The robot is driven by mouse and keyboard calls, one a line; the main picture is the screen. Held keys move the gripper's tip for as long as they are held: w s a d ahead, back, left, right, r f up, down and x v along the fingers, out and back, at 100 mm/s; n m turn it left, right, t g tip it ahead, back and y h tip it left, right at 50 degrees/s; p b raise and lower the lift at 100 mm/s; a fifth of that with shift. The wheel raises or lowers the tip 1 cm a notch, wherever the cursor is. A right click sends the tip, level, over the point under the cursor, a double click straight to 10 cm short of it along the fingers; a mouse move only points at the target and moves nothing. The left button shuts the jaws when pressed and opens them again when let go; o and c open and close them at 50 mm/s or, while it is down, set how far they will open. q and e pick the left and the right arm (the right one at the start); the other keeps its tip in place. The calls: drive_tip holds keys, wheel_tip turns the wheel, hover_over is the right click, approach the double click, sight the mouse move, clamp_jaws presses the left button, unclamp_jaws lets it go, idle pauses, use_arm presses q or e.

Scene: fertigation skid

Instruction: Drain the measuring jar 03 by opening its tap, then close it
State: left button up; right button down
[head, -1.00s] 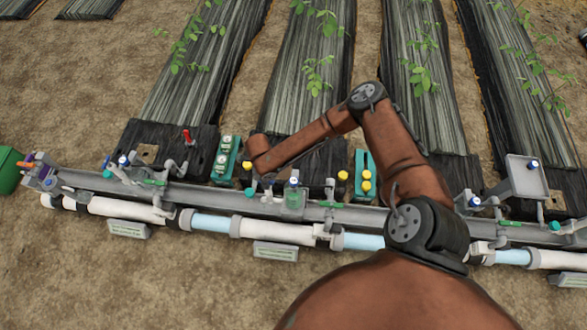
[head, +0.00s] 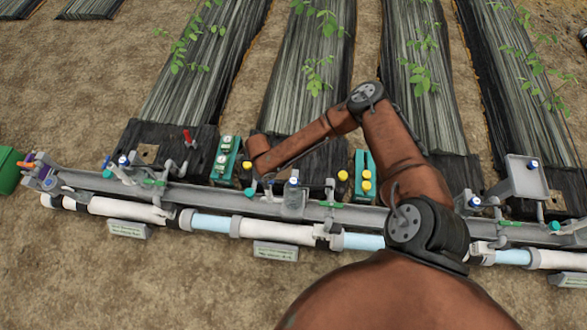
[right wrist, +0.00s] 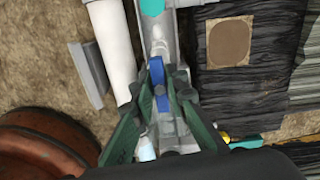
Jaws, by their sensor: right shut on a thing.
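A small clear measuring jar (head: 293,203) stands on the grey channel at the middle of the head view; it looks colourless and its number cannot be read. In the head view the fingers are small and hard to make out. My left gripper is out of view.
A white and light-blue pipe (head: 280,232) runs along the front of the grey channel (head: 225,199). Teal boxes with bottles (head: 225,160) and yellow caps (head: 366,175) stand close behind it. A label block (head: 275,251) sits on the soil in front.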

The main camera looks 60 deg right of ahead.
idle(0.5)
drive_tip(key=shift+r+m+p, duration=0.15)
drive_tip(key=shift+m+p, duration=0.15)
drive_tip(key=shift+p, duration=0.05)
drive_tip(key=m+p, duration=0.4)
drive_tip(key=m, duration=0.3)
drive_tip(key=shift+a+r+m, duration=0.1)
drive_tip(key=shift+r+m, duration=0.05)
drive_tip(key=shift+m, duration=0.25)
drive_tip(key=m+p, duration=0.3)
drive_tip(key=m, duration=0.5)
drive_tip(key=shift+p, duration=0.4)
drive_tip(key=m, duration=0.2)
drive_tip(key=shift+f+m+p, duration=0.2)
drive_tip(key=shift+m+p, duration=0.1)
drive_tip(key=shift+p, duration=0.1)
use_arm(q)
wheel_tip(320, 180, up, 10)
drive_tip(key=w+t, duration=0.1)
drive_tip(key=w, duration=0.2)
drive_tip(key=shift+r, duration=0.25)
use_arm(e)
drive_tip(key=shift+f, duration=0.15)
drive_tip(key=c, duration=1.9)
unclamp_jaws()
